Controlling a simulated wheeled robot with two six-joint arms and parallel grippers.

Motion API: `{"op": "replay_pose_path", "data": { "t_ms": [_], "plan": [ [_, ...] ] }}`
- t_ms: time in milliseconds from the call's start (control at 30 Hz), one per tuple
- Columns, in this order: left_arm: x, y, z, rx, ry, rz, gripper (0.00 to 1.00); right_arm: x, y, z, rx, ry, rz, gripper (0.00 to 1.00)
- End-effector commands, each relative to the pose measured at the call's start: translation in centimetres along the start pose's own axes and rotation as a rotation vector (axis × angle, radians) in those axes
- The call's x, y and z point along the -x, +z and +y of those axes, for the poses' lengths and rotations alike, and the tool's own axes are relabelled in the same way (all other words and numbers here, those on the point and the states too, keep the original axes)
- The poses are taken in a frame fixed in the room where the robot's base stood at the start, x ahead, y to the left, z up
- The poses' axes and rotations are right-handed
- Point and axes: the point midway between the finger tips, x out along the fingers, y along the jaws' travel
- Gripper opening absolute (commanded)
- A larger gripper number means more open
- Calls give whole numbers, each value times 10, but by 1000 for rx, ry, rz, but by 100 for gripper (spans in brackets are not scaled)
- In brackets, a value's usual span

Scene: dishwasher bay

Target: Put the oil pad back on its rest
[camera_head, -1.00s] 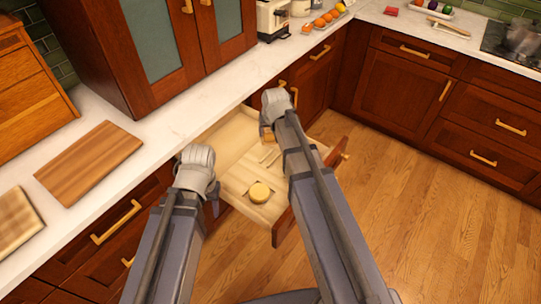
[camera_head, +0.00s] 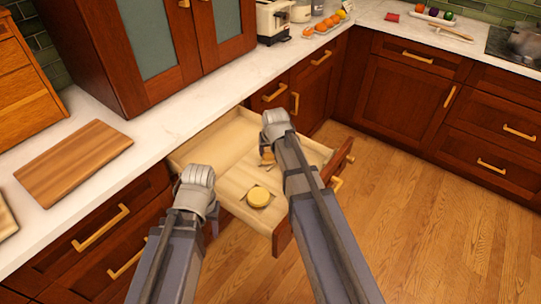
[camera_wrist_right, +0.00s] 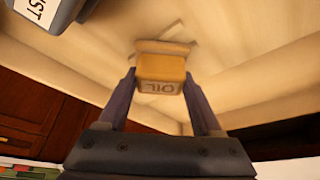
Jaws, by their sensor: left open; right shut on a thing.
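The oil pad (camera_wrist_right: 160,82) is a small tan block marked OIL. In the right wrist view it sits between the two fingers of my right gripper (camera_wrist_right: 163,88), which is shut on it. In the head view the pad (camera_head: 267,154) shows only partly beside my right wrist, over the open drawer (camera_head: 223,146). A pale tan edge lies just beyond the pad in the wrist view; I cannot tell whether it is the rest or whether the pad touches it. My left gripper (camera_head: 213,222) is open by the drawer's near side, mostly hidden by its wrist.
A grey-sided block with letters ending in ST (camera_wrist_right: 40,10) is at the wrist view's upper left. A cutting board (camera_head: 75,162) lies on the counter (camera_head: 150,143). The wooden floor at right is clear.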

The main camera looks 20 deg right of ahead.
Motion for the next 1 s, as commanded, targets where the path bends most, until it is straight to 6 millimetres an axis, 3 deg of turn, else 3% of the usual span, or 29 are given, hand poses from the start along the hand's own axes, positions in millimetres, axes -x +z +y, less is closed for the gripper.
{"op": "replay_pose_path", "data": {
  "t_ms": [367, 400, 633, 1000],
  "plan": [
    [-4, 0, 0, 0, 0, 0, 50, -4, 2, 0, 0, 0, 0, 22],
    [-2, 0, 0, 0, 0, 0, 50, -2, 1, 0, 0, 0, 0, 71],
    [-2, 0, 0, 0, 0, 0, 50, -2, 1, 0, 0, 0, 0, 97],
    [1, 0, 0, 0, 0, 0, 50, 1, 0, 0, 0, 0, 0, 97]
  ]
}}
